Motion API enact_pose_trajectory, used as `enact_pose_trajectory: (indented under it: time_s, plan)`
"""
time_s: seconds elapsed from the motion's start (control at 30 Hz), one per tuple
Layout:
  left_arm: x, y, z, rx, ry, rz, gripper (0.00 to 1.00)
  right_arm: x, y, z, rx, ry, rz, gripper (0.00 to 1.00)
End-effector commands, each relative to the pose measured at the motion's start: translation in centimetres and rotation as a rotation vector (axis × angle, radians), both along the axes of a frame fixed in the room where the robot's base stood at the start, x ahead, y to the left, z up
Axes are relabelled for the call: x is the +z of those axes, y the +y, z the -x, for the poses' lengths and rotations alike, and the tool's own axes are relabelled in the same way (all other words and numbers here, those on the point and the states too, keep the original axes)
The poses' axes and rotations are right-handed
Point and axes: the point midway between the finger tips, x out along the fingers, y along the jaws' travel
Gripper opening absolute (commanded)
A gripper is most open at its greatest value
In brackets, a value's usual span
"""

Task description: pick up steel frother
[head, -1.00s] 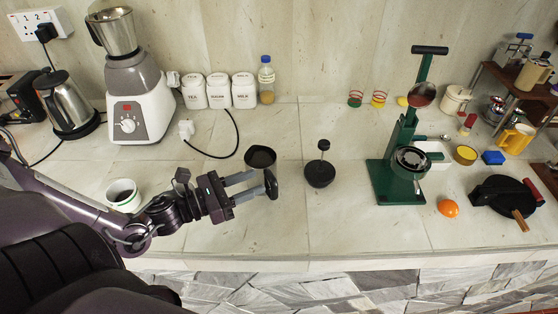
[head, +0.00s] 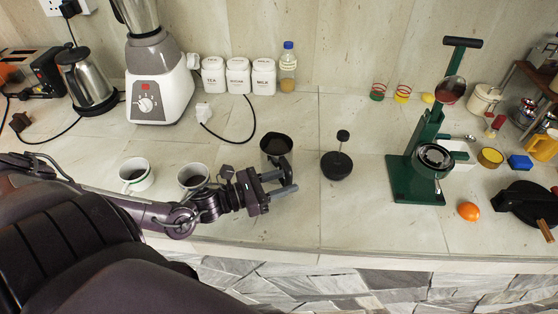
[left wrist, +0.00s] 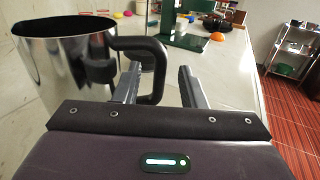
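The steel frother is a shiny steel jug with a black loop handle. In the head view the steel frother (head: 277,147) stands upright on the counter, just beyond my left gripper (head: 282,182). In the left wrist view the steel frother (left wrist: 62,65) fills the left side. Its handle's upright part shows between the two fingers of my left gripper (left wrist: 162,85). The fingers are apart, with a gap right of the handle. Whether the left finger touches the handle cannot be told. My right gripper is not in view.
Two cups (head: 136,175) (head: 193,178) stand near my left forearm. A blender (head: 158,90) stands behind. The counter's front edge is close.

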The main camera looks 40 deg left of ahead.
Motion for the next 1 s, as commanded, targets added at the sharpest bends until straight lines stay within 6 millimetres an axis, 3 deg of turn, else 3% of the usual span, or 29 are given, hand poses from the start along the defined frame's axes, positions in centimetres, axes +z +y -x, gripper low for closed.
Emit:
enact_pose_trajectory:
  time_s: [0.2, 0.5, 0.8, 1.0]
  plan:
    - [0.1, -1.6, -2.5, 0.001, -0.002, 0.002, 0.37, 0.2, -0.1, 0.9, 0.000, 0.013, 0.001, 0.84]
    - [0.0, -1.9, -2.9, -0.001, 0.001, -0.001, 0.37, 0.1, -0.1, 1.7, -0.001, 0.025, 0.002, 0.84]
    - [0.0, -1.8, -2.8, -0.001, 0.000, 0.000, 0.00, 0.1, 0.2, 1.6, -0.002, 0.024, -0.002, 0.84]
    - [0.0, -1.8, -2.8, -0.001, 0.000, 0.000, 0.00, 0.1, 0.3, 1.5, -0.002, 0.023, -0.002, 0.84]
